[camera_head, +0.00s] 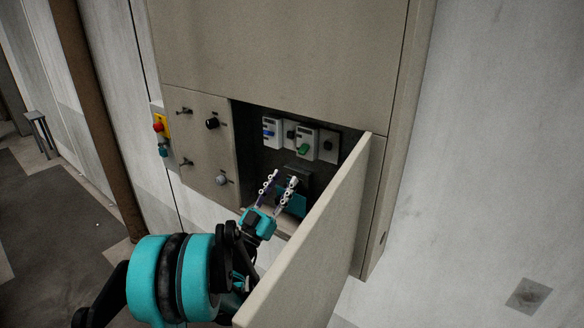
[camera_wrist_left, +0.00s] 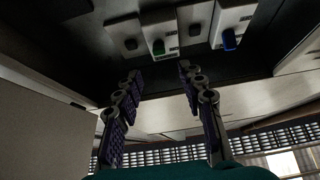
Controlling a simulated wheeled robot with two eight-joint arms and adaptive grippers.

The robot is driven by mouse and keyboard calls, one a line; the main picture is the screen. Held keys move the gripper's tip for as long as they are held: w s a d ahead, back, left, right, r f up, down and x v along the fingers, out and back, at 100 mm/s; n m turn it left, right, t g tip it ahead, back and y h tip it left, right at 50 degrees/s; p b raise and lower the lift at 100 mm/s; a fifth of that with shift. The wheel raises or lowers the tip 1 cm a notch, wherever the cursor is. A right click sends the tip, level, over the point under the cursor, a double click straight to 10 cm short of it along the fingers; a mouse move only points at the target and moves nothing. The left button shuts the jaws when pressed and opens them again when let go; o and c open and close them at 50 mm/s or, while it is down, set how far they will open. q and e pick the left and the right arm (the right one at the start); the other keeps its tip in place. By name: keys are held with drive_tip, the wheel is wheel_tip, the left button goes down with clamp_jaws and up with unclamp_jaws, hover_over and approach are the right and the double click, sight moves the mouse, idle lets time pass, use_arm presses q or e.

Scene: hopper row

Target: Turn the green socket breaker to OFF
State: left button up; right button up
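The green socket breaker is a pale housing (camera_head: 307,135) with a green lever (camera_head: 304,148), inside the open cabinet compartment. In the left wrist view its green lever (camera_wrist_left: 158,47) shows above the gap between my fingers. In the left wrist view the open fingers (camera_wrist_left: 157,72) point toward the breaker row, apart from the green lever. My right gripper is not in view.
A breaker with a blue lever (camera_head: 268,134) stands left of the green one, and a black knob (camera_head: 328,145) right of it. The open cabinet door (camera_head: 315,245) stands close to the right of my left arm. A panel with several knobs (camera_head: 198,150) is to the left.

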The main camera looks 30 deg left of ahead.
use_arm(q)
drive_tip(key=shift+v, duration=1.5)
